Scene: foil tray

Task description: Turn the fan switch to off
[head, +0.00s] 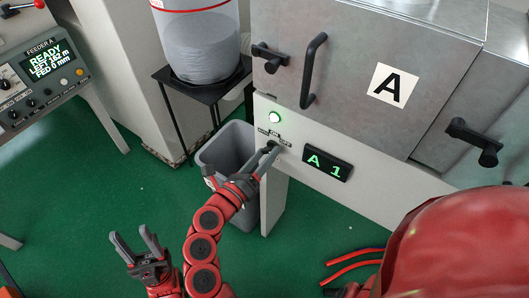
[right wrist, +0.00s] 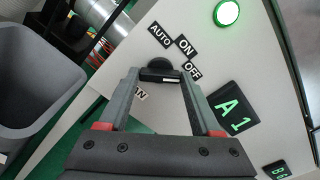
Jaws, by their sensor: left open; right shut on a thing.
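The fan switch is a black knob (right wrist: 160,68) on the white panel, with AUTO, ON and OFF labels (right wrist: 187,56) around it. A further label beside the left finger is partly hidden. In the right wrist view my right gripper (right wrist: 160,78) is shut on the knob, one finger on each side. A white mark shows on the knob; I cannot tell which label it points to. In the head view my right gripper (head: 268,151) reaches the panel below the lit green lamp (head: 275,117) and hides most of the knob. My left gripper (head: 133,237) is open and empty over the green floor.
A grey bin (head: 213,153) stands under the panel's left end, close to my right arm. A display reading A 1 (head: 327,165) is right of the switch. Above are a metal door marked A (head: 345,60) and its black handle (head: 313,70). A feeder console (head: 40,75) stands at left.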

